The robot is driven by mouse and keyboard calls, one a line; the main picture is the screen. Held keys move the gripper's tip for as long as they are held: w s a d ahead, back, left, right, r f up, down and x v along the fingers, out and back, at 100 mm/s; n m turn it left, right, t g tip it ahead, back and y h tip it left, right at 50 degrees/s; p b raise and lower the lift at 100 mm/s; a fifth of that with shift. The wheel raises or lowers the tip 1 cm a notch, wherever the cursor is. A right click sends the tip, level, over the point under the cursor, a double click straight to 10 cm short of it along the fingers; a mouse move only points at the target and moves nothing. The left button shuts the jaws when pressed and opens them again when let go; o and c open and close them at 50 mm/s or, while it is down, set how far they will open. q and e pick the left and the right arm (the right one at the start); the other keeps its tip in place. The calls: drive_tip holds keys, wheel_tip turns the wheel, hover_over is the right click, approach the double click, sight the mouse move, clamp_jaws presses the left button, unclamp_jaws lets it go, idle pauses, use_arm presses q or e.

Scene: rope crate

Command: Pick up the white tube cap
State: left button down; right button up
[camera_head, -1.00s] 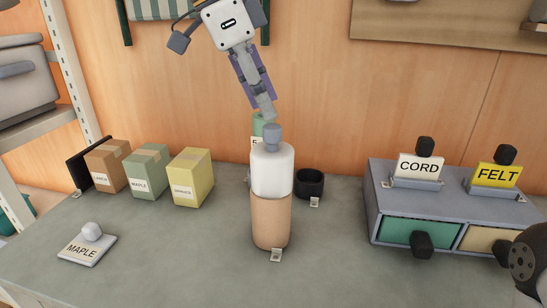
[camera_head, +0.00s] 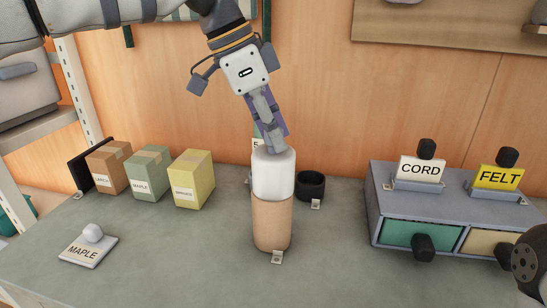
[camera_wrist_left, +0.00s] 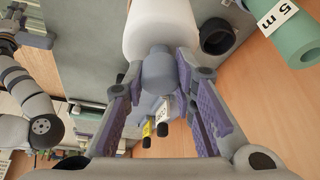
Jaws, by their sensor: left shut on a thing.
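The white tube cap (camera_head: 273,176) sits upright on the tan tube (camera_head: 271,224) in the middle of the bench, with no gap visible between them. It also shows at the top of the left wrist view (camera_wrist_left: 160,25), with its grey knob (camera_wrist_left: 158,75) toward me. My left gripper (camera_head: 273,148) comes down at a tilt from above and is shut on the cap's knob, which its fingers hide in the head view. My right gripper (camera_wrist_left: 28,34) shows only in part at the left wrist view's upper left; its jaws are unclear.
A black cup (camera_head: 311,186) stands close behind the tube at the right. A green roll (camera_wrist_left: 296,38) labelled 5 m is behind, mostly hidden in the head view. Several boxes (camera_head: 148,172) stand left, a drawer unit (camera_head: 372,200) right.

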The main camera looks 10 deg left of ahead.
use_arm(q)
wheel_tip(320, 180, up, 10)
drive_tip(key=shift+r, duration=0.1)
idle(0.4)
drive_tip(key=shift+f, duration=0.2)
idle(0.6)
drive_tip(key=shift+s+f+m+g, duration=0.15)
drive_tip(key=shift+f+m, duration=0.15)
drive_tip(key=shift+f, duration=0.1)
drive_tip(key=shift+s+f+m+g, duration=0.1)
drive_tip(key=shift+f+m+g, duration=0.05)
drive_tip(key=shift+f+m, duration=0.2)
drive_tip(key=shift+f, duration=0.35)
use_arm(e)
drive_tip(key=shift+w+r, duration=0.1)
use_arm(q)
drive_tip(key=shift+f+p, duration=0.45)
drive_tip(key=shift+f, duration=2.15)
use_arm(e)
drive_tip(key=shift+w+r, duration=0.5)
use_arm(q)
drive_tip(key=shift+f, duration=0.2)
